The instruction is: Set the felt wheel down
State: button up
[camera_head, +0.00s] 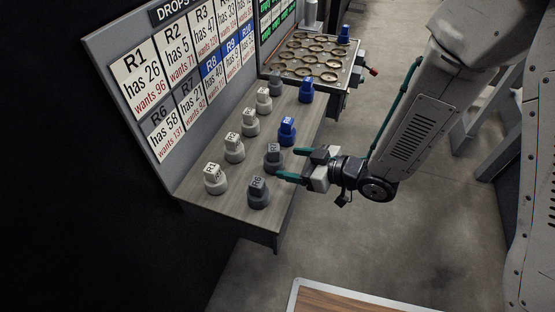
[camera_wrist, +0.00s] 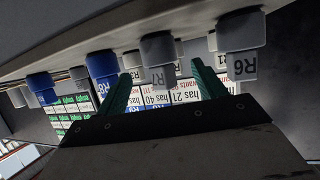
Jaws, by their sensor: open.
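I cannot make out a thing that is clearly a felt wheel in either view. My gripper (camera_head: 289,164) is open, its two green fingers pointing left over the shelf at the grey piece R7 (camera_head: 272,154). In the wrist view, R7 (camera_wrist: 158,58) shows in the gap between the green fingers (camera_wrist: 160,85), seen upside down. The fingers look apart from R7, and nothing is visibly gripped. The grey piece R6 (camera_head: 258,192) stands in front of R7 and also shows at the right of the wrist view (camera_wrist: 241,45).
Other labelled pieces stand on the grey shelf (camera_head: 222,205): white R1 (camera_head: 214,178) with more behind it, and blue ones (camera_head: 287,131) behind R7. A tray with brass rings (camera_head: 309,58) lies beyond. The sign board (camera_head: 150,80) rises at left. Open floor lies right.

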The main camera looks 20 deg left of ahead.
jog(key=shift+v, duration=1.75)
jog(key=w+d+r+m+t+h, duration=0.25)
jog(key=w+d+r+h, duration=0.2)
jog(key=d, duration=0.35)
jog(key=w+d+r+m+t+h, duration=0.25)
jog(key=w+d+r+h, duration=0.2)
jog(key=d, duration=0.35)
jog(key=s+d+r+m+h, duration=0.2)
jog(key=d+r+m+h, duration=0.15)
jog(key=d, duration=0.45)
jog(key=s+d+r+m+g, duration=0.2)
jog(key=s+r, duration=0.1)
jog(key=s, duration=0.5)
jog(key=s+d+r+m+g, duration=0.2)
jog(key=s+d+r+g, duration=0.1)
jog(key=s, duration=0.4)
jog(key=s+d+r+m+g, duration=0.2)
jog(key=s+r, duration=0.2)
jog(key=s, duration=0.4)
jog(key=shift+s+d, duration=0.3)
